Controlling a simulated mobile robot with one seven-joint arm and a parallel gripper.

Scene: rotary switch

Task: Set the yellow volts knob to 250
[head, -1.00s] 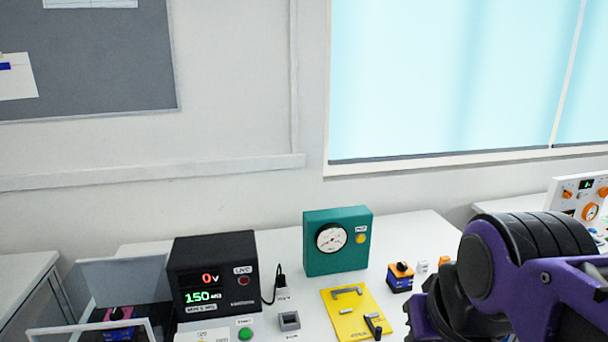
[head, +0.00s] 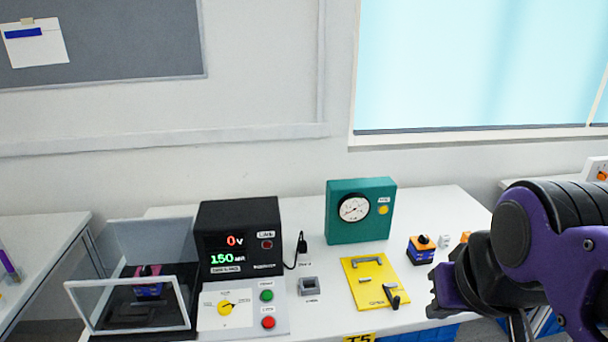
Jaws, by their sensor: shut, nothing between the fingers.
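The yellow volts knob (head: 226,308) sits on the pale sloping front panel (head: 208,322) of the black tester (head: 238,215), at the lower left of centre. Small markings surround the knob, too small to read, so I cannot tell its exact setting. The tester's display shows a red 0 V and a green 150. My gripper (head: 441,292) is at the lower right, dark and partly hidden by my purple arm. It is shut and empty, well to the right of the knob and apart from it.
A green button (head: 266,296) and a red button (head: 268,322) sit right of the knob. A clear-sided box (head: 127,290) stands to its left. A teal gauge box (head: 360,211), yellow plate (head: 374,283) and orange-topped blue block (head: 421,249) lie between the tester and my arm.

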